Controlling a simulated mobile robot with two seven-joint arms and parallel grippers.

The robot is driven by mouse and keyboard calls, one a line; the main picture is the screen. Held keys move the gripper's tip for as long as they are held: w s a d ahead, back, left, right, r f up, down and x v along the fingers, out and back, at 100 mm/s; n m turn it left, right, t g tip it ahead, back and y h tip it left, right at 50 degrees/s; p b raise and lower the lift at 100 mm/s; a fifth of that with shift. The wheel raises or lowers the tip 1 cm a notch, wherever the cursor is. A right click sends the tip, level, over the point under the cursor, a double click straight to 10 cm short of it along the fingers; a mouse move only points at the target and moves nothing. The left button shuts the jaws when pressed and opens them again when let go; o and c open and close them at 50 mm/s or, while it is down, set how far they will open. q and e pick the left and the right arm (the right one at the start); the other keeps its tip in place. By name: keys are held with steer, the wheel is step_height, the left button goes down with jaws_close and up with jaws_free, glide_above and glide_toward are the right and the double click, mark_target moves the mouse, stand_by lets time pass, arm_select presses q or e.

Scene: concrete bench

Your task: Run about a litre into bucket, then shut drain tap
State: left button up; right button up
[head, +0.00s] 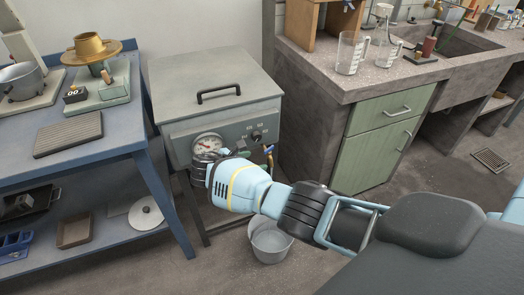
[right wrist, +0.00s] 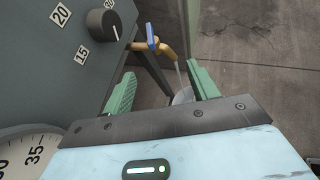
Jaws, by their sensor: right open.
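The drain tap, brass with a blue lever, sticks out from the grey tank (head: 225,115); it shows in the right wrist view (right wrist: 165,48) and small in the head view (head: 269,151). A thin pale streak, looking like running water, drops from its spout toward the bucket. The grey bucket (head: 270,246) stands on the floor below; part of it shows between the fingers in the right wrist view (right wrist: 182,96). My right gripper (right wrist: 160,70) is open and empty, its green fingers short of the tap. The wrist hides them in the head view. My left gripper is out of view. The water level is unclear.
The tank front carries a round dial (head: 208,145) and a black knob (right wrist: 104,23). A blue bench (head: 95,140) stands left, a concrete bench with a green cabinet (head: 375,140) right. Beakers (head: 350,53) stand on its top. Floor right of the bucket is clear.

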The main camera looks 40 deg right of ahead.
steer(key=s+d+f+m+t+y, duration=0.1)
steer(key=s+f+m+y, duration=0.15)
steer(key=f, duration=0.35)
steer(key=s+d+f+m+y, duration=0.1)
steer(key=f+m+y, duration=0.1)
steer(key=f+y, duration=0.3)
steer(key=m+t+y+b, duration=0.3)
steer(key=m+t+y, duration=0.4)
steer(key=m+t, duration=0.45)
glide_toward(269, 148)
steer(key=shift+m+g+h, duration=0.25)
steer(key=shift+m+g, duration=0.4)
steer(key=shift+m, duration=0.05)
steer(key=x, duration=0.4)
steer(key=r+b+x, duration=0.1)
steer(key=x, duration=0.1)
steer(key=shift+w+a, duration=0.15)
steer(key=shift+w, duration=0.15)
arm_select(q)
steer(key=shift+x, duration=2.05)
arm_select(e)
steer(key=shift+w+a+f, duration=0.1)
steer(key=shift+w+f, duration=0.2)
steer(key=shift+w, duration=0.3)
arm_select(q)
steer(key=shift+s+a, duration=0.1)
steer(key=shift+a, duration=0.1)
